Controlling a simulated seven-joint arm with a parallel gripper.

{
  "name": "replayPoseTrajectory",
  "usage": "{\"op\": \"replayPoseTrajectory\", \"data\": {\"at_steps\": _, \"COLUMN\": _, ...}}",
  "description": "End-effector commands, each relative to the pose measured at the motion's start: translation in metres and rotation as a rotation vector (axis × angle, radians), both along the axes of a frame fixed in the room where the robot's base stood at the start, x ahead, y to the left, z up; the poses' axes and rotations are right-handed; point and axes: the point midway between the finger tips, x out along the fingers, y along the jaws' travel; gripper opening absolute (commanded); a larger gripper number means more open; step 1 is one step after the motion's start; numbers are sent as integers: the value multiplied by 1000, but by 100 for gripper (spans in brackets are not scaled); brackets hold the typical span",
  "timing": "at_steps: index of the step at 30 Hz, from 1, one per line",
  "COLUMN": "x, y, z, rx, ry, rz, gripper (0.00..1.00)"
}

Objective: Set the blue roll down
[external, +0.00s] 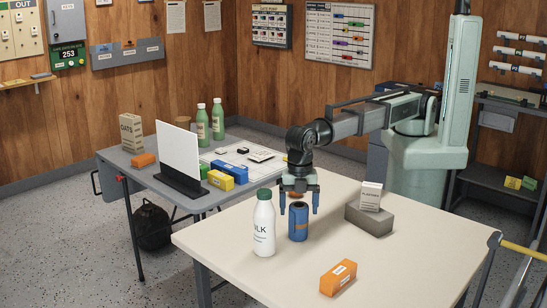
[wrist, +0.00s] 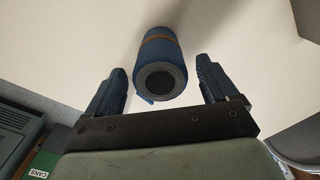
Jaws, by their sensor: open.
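The blue roll (external: 298,222) stands upright on the cream table (external: 215,238), just right of the milk bottle. In the wrist view the blue roll (wrist: 159,66) shows its round end with a dark centre and a brown band around its side. My gripper (external: 299,211) is above and around the roll's upper part in the external view, pointing down. In the wrist view my gripper (wrist: 162,85) has its two blue fingers apart, one on each side of the roll, with gaps between. The roll's far side is hidden.
A milk bottle (external: 264,225) with a green cap stands close left of the roll. An orange box (external: 338,278) lies near the front edge. A grey block (external: 369,218) with a white box (external: 370,196) on it stands to the right. The table's front left is clear.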

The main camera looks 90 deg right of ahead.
Motion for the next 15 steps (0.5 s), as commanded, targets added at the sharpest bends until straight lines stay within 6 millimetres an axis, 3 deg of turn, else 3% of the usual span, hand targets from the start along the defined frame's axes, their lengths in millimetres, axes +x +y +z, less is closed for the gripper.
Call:
{"op": "replayPoseTrajectory", "data": {"at_steps": 9, "x": 1, "y": 0, "z": 55, "rx": 1, "ry": -1, "rz": 0, "gripper": 87}}
{"op": "replayPoseTrajectory", "data": {"at_steps": 15, "x": 0, "y": 0, "z": 73, "rx": 1, "ry": 0, "rz": 0, "gripper": 87}}
